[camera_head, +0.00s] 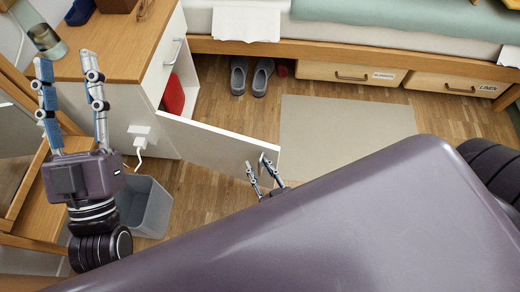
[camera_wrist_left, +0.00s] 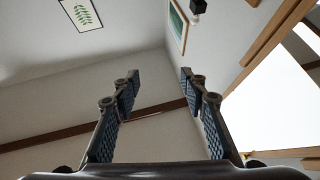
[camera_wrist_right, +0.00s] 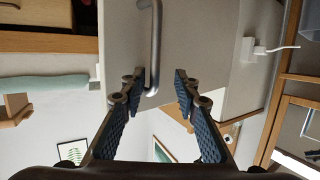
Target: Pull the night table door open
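The white night table (camera_head: 160,70) with a wooden top stands at the upper left in the head view. Its door (camera_head: 215,140) stands swung open, and a red object (camera_head: 173,96) shows inside. My right gripper (camera_head: 262,168) is at the door's free end, partly hidden by my body. In the right wrist view, the door's metal handle (camera_wrist_right: 156,45) reaches down between the parted fingers (camera_wrist_right: 158,80), closer to the left one. I cannot tell whether it touches. My left gripper (camera_head: 68,62) is open and empty, raised left of the night table.
A plug with cable (camera_head: 140,135) is on the night table's side. Dark shoes (camera_head: 250,77), a beige rug (camera_head: 340,130) and a bed with wooden drawers (camera_head: 350,75) lie beyond.

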